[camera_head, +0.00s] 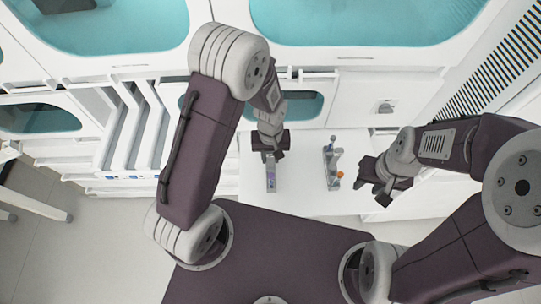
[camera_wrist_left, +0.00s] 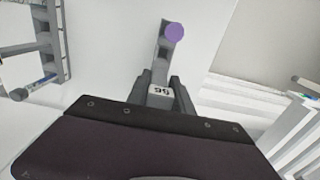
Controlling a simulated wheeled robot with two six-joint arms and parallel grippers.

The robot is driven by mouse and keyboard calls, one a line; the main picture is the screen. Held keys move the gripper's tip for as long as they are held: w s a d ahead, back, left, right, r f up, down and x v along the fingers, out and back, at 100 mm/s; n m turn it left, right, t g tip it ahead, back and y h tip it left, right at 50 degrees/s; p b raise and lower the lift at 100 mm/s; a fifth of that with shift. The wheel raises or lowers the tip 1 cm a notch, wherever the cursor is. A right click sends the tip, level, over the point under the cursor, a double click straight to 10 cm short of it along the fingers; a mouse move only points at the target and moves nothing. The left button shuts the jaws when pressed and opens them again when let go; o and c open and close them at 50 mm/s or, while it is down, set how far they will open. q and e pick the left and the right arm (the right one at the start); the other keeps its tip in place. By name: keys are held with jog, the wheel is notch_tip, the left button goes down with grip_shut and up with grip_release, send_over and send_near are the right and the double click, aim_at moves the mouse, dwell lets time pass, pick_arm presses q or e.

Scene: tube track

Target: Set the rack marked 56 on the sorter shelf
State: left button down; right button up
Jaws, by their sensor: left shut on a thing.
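The rack marked 56 is a narrow grey rack (camera_head: 271,183) over the white table. Its label (camera_wrist_left: 161,90) reads 56 upside down in the left wrist view, and a purple-capped tube (camera_wrist_left: 174,32) stands at its far end. My left gripper (camera_head: 268,157) is shut on the rack's labelled end, with a finger on each side. Whether the rack touches the table is unclear. A white unit with slanted dividers (camera_head: 128,130), perhaps the sorter shelf, stands left of my left arm; its edge shows in the left wrist view (camera_wrist_left: 300,140). My right gripper (camera_head: 372,182) is open and empty.
A second grey rack (camera_head: 331,168) stands on the table (camera_head: 306,190) between my grippers, with a blue piece and an orange cap beside it. White cabinets with teal windows (camera_head: 370,20) line the back. The table between the two racks is clear.

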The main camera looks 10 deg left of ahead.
pick_arm(q)
jog(key=shift+f, duration=0.1)
jog(key=shift+f, duration=0.2)
dwell(0.4)
jog(key=c, duration=1.1)
grip_release()
jog(key=shift+o, duration=0.2)
notch_tip(320, 180, up, 9)
jog(key=shift+r, duration=0.1)
jog(key=shift+a, duration=0.1)
